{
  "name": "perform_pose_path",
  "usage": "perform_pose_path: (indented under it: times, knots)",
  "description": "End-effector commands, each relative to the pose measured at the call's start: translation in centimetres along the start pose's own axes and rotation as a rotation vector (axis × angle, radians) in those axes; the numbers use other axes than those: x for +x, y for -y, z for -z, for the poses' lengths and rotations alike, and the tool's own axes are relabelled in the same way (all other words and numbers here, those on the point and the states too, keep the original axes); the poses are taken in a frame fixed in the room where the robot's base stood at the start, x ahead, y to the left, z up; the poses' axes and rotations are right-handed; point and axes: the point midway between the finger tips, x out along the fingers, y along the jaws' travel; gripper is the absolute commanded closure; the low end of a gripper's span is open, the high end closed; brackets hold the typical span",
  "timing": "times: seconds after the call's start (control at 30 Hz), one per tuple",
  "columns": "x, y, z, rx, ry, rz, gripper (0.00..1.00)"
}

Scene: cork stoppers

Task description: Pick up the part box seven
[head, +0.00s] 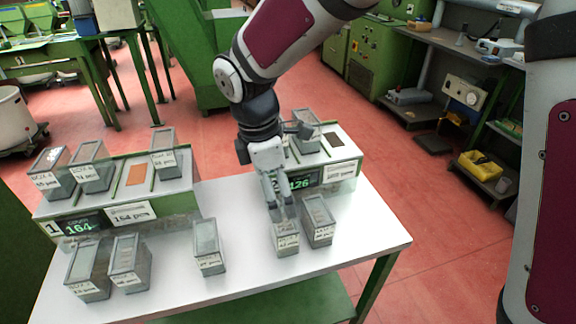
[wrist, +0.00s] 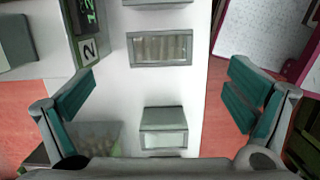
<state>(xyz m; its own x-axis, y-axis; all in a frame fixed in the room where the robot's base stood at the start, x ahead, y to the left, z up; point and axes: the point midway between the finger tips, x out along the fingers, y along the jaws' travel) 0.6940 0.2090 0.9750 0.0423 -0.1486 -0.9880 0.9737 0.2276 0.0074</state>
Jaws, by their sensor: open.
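Several grey lidded part boxes with white labels stand on the white table. The labels are too small to read surely, so I cannot tell which box is seven. My gripper (head: 279,208) points down just above one box (head: 286,240) near the table's front right. Another box (head: 318,221) stands close to its right. In the wrist view my gripper (wrist: 160,78) is open, its green-padded fingers wide apart. Between and beyond the fingers are a box with ribbed contents (wrist: 160,49) and a nearer box (wrist: 163,130). Nothing is held.
A box (head: 208,246) stands mid-table, and two more (head: 88,270) (head: 129,262) stand at the left. Behind are a counting station showing 164 (head: 120,221), with several boxes on top, and a second showing 126 (head: 335,177). Bare table lies at the right.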

Motion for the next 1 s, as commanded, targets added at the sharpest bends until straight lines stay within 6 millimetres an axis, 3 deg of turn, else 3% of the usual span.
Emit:
perform_pose_path:
  times: [0.17,0.6,0.87,1.0]
  knots:
    - [0.0,-0.1,1.1,-0.053,-0.005,0.001,0.02]
    - [7.3,-0.1,1.1,-0.053,-0.005,0.003,0.02]
    - [9.1,0.0,1.0,-0.051,-0.004,0.002,0.02]
    - [11.0,0.3,0.8,-0.053,-0.004,0.003,0.02]
